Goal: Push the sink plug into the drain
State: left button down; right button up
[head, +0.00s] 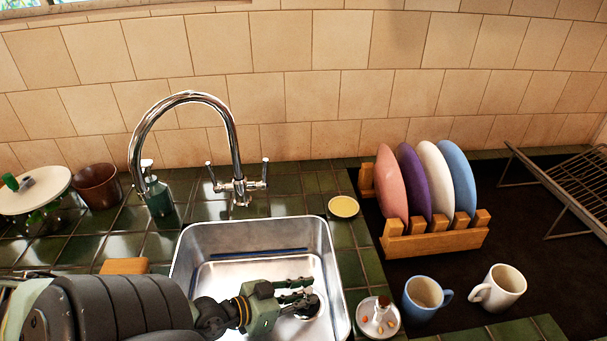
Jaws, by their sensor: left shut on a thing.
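The steel sink (325,240) is set in the green tiled counter. My left gripper (298,294) reaches into it from the left, low in the basin on the right. Its fingers are shut on a small round thing, which I take to be the sink plug (309,308); it shows partly as a pale disc by the fingertips. The fingers hide part of it. The drain is not clearly visible, so I cannot tell whether the plug is over it, in it or beside it. My right gripper is not in view.
A curved tap (233,140) arches behind the sink. A soap bottle (158,196) stands left of it. A small dish (390,327) sits close to the sink's right rim, with a blue mug (421,294) and a white mug (502,287) further right. A wooden plate rack (437,243) stands behind them.

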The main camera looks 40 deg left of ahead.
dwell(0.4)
pick_arm(q)
jog(key=c, duration=1.6)
grip_release()
jog(key=shift+o, duration=0.2)
jog(key=shift+s+a+r, duration=0.1)
jog(key=shift+s+r, duration=0.05)
jog(key=shift+s, duration=0.25)
jog(key=shift+p+v, duration=0.35)
jog(key=shift+v, duration=1.4)
